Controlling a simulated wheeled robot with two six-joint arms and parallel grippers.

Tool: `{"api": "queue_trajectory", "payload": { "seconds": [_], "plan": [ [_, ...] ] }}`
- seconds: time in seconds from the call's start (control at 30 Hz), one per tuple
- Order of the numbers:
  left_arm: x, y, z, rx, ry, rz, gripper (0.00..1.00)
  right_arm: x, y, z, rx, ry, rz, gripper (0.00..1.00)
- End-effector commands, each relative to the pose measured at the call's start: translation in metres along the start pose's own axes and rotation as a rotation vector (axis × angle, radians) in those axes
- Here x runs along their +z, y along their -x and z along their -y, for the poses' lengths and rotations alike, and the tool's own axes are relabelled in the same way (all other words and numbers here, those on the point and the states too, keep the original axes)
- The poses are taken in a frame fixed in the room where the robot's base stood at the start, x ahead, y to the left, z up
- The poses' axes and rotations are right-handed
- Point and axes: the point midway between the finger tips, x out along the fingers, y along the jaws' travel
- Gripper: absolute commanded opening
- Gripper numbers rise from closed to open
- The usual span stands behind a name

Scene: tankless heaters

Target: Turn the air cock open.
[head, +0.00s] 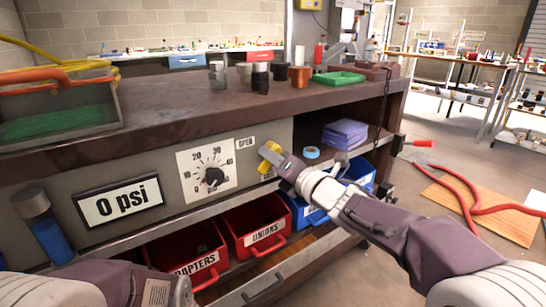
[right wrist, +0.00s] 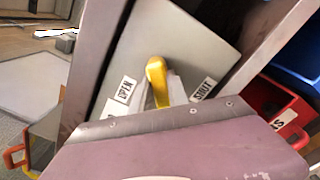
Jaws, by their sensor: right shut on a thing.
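The air cock's yellow handle (head: 264,166) is on the front panel of the bench, right of the dial. My right gripper (head: 271,158) reaches it from the right and is shut on it, hiding part of it. In the right wrist view the yellow handle (right wrist: 157,82) stands out between my fingers, between an OPEN label (right wrist: 125,90) and a SHUT label (right wrist: 204,89). The OPEN label (head: 245,142) also shows in the head view; the SHUT label is hidden there. My left arm is at the bottom left, with its gripper out of view.
Red bins (head: 255,225) and blue bins (head: 308,215) sit below. Jars and a green tray (head: 338,78) stand on the bench top.

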Motion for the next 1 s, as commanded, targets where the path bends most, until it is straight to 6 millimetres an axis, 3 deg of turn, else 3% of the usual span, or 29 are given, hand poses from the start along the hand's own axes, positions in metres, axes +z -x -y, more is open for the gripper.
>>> {"api": "queue_trajectory", "payload": {
  "seconds": [0.6,1.0],
  "plan": [
    [-0.003,0.025,-0.001,0.000,0.000,0.000,0.36,0.003,0.000,-0.011,-0.004,-0.546,-0.002,0.00],
    [-0.004,0.035,-0.001,0.000,0.000,0.000,0.36,0.005,0.000,-0.013,-0.002,-0.737,-0.001,0.00]
  ]
}}
